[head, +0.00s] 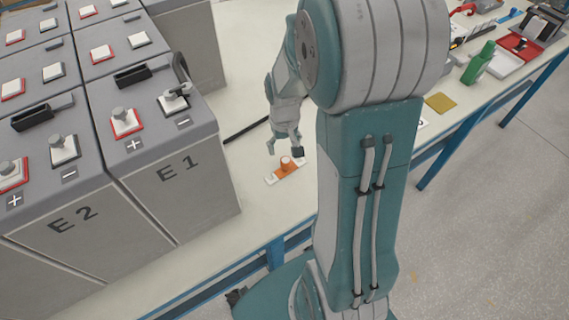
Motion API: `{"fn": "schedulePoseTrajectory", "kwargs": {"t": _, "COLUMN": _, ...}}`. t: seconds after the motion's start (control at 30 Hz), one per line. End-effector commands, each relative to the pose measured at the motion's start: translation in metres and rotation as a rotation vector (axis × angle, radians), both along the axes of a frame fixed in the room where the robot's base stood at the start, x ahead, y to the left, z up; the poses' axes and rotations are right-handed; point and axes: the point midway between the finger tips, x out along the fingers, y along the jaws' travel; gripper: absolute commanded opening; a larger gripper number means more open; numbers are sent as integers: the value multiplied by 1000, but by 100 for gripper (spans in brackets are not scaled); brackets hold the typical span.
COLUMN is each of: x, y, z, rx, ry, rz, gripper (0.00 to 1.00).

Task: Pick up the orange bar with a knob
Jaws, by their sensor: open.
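The orange bar (284,172) lies on a small white base on the light tabletop, right of the battery box marked E1. Its round orange knob (286,161) stands up near its middle. My gripper (284,149) hangs just above the bar, pointing down. Its two fingers are spread, one at the left and a dark-tipped one at the right. Nothing shows between them. From this angle I cannot tell how far above the knob the fingertips are.
Grey battery boxes (190,185) with raised terminals stand close on the left. A black cable (246,128) lies behind the bar. A green object (478,62), a yellow pad (440,102) and a red-and-white tray (497,62) are at the right. The table's front edge is near the bar.

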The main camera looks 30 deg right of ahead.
Motion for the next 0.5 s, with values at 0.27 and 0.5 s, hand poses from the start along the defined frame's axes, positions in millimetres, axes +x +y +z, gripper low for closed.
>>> {"fn": "schedulePoseTrajectory", "kwargs": {"t": 0.27, "x": -5, "y": 0, "z": -29, "rx": 2, "ry": 5, "rz": 0, "gripper": 83}}
{"fn": "schedulePoseTrajectory", "kwargs": {"t": 0.5, "x": -6, "y": 0, "z": -59, "rx": 0, "ry": 1, "rz": 0, "gripper": 83}}
